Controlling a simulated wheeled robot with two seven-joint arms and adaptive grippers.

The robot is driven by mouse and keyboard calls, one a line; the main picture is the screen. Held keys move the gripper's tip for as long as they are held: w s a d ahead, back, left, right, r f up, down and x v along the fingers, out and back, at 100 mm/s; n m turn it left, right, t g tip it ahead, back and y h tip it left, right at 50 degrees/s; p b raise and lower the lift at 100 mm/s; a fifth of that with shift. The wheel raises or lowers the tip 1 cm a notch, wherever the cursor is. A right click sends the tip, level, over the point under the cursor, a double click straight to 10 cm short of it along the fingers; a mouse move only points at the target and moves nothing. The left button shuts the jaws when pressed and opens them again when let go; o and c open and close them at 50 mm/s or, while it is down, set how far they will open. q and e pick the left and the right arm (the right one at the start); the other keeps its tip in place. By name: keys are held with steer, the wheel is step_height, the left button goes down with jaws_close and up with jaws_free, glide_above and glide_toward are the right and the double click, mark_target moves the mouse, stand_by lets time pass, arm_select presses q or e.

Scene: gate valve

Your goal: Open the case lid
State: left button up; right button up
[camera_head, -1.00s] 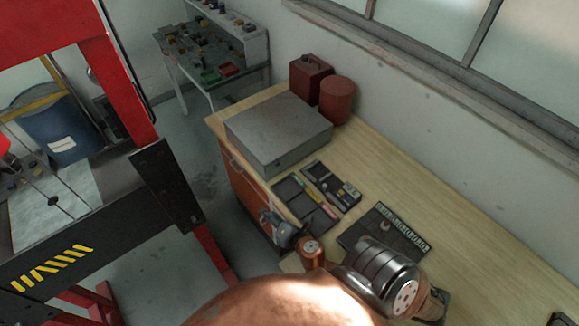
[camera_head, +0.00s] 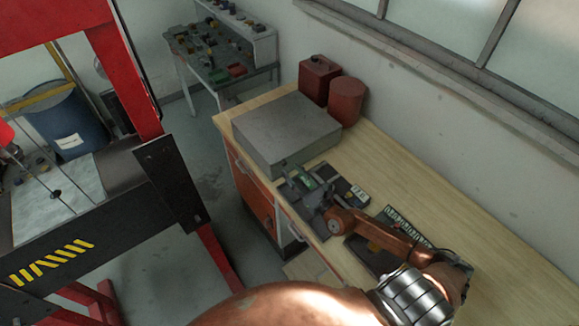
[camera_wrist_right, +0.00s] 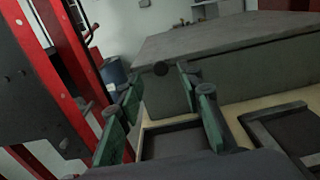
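The case (camera_head: 285,132) is a grey metal box with its flat lid down, on the far end of the wooden workbench. It also shows in the right wrist view (camera_wrist_right: 240,55), with its side wall just ahead of the fingers. My right gripper (camera_head: 297,174) is over the bench by the near lower edge of the case. In the right wrist view its green-padded fingers (camera_wrist_right: 158,88) stand apart with nothing between them. I cannot tell whether a fingertip touches the case. My left gripper is not in view.
Dark tool trays (camera_head: 345,190) lie on the workbench (camera_head: 420,185), partly under my right arm. A red can (camera_head: 318,80) and a red cylinder (camera_head: 346,100) stand behind the case. A red and black press frame (camera_head: 170,180) stands to the left, across a floor gap.

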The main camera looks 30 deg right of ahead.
mark_target(285, 164)
steer(key=shift+w+a, duration=0.15)
steer(key=shift+w, duration=2.1)
jaws_close()
